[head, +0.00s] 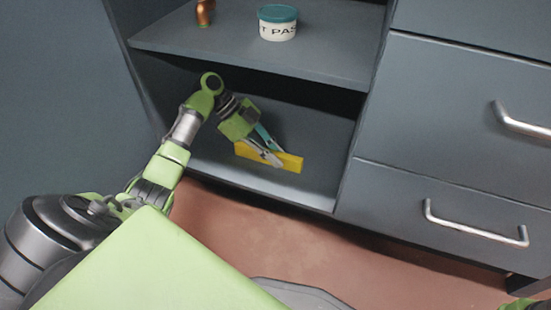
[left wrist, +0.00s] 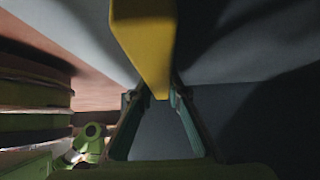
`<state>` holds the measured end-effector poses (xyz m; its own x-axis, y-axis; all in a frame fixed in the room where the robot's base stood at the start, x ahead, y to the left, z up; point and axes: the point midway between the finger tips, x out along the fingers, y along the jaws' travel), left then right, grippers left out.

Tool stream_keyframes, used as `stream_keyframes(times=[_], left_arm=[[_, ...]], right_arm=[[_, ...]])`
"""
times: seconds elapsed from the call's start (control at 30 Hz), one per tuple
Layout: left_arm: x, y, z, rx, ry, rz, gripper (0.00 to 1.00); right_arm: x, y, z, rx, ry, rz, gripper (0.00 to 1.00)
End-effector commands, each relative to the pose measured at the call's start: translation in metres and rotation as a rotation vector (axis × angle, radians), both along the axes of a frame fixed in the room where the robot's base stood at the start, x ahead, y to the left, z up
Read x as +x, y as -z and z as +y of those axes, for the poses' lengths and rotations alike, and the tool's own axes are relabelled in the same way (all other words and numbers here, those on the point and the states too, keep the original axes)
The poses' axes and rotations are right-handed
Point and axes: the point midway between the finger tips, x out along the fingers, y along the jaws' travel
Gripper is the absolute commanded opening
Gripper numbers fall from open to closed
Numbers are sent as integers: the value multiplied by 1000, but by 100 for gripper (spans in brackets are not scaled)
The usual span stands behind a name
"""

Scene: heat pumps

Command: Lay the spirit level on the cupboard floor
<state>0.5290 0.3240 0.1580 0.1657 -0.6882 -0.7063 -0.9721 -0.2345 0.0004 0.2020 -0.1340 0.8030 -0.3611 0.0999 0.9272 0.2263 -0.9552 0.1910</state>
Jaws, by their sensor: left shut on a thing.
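The yellow spirit level (head: 291,162) is inside the lower compartment of the open cupboard, low over the cupboard floor (head: 312,191). My left gripper (head: 274,156) reaches in from the left and is shut on the level. In the left wrist view the level (left wrist: 148,45) runs away from between the two fingers (left wrist: 156,100). I cannot tell whether the level touches the floor. My right gripper is out of view; only a green bit of my right arm shows at the lower right corner of the head view.
The shelf (head: 330,65) above my left gripper holds a white tub (head: 277,24) with a teal lid and a copper-coloured fitting (head: 204,12). Drawers with metal handles (head: 475,228) stand to the right. Bare cupboard floor shows in front of the level.

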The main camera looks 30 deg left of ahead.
Motion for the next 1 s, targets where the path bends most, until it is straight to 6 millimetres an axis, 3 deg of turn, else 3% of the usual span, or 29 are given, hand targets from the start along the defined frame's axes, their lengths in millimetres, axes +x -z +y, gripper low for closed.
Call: stream_keyframes(times=[0.2, 0.23, 0.3, 0.67, 1.0], left_arm=[[0, 1, 0, -1, 1, 0, 0], [0, 2, 0, 0, 0, 1, 17], [0, 1, 0, 0, 1, 1, 32], [0, -1, 0, 0, 1, -1, 32], [-8, -39, 31, 2, -3, 2, 32]], right_arm=[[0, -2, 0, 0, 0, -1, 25], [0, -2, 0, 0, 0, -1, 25], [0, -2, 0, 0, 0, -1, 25], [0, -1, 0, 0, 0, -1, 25], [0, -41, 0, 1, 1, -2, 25]])
